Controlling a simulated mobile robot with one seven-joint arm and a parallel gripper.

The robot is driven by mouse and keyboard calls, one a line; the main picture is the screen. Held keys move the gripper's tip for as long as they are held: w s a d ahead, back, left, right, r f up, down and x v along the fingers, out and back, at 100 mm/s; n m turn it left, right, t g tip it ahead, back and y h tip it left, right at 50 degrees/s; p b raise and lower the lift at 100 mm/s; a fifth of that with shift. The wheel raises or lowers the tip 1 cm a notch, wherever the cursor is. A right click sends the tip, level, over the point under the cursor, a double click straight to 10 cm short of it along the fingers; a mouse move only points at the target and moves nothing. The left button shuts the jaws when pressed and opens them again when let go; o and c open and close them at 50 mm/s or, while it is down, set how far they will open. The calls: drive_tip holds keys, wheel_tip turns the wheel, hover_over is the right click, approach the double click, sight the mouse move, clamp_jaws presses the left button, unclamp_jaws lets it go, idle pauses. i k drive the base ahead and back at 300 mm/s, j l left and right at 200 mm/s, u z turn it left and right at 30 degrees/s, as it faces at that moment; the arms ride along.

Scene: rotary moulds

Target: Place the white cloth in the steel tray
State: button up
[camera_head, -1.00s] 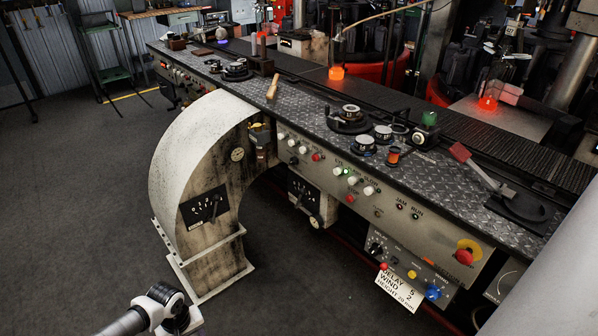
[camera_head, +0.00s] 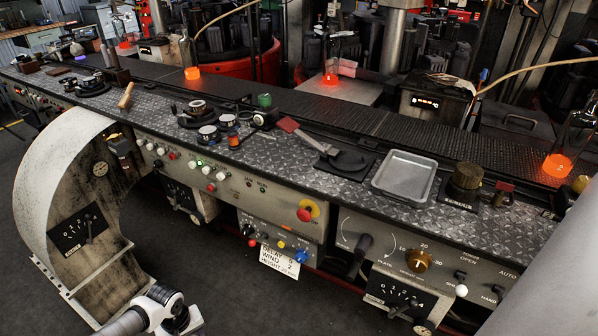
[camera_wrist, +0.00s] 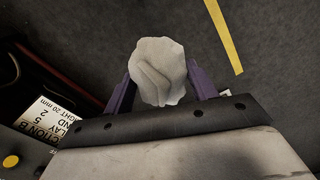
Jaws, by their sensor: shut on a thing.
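The white cloth (camera_wrist: 158,72) is a crumpled off-white bundle in the wrist view. My gripper (camera_wrist: 160,88) is shut on it, with a purple finger at each side, and holds it above the dark floor. The steel tray (camera_head: 405,176) is a shallow, empty rectangular tray on the diamond-plate bench top in the head view, right of centre. The tray does not show in the wrist view. In the head view my arm's jointed part is at the bottom left, and the fingers and cloth are not visible there.
The bench top (camera_head: 300,165) is a long metal ledge with knobs and dials. A red-handled paddle (camera_head: 310,138) lies left of the tray, and a dark brass knob (camera_head: 465,180) stands right of it. Glowing orange glass (camera_head: 557,166) stands behind. A yellow floor line (camera_wrist: 224,36) crosses the floor.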

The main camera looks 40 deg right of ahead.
sight(405, 181)
drive_tip(key=k+l+z, duration=0.2)
drive_tip(key=z, duration=0.15)
drive_tip(key=k+l+z, duration=0.2)
drive_tip(key=z, duration=0.2)
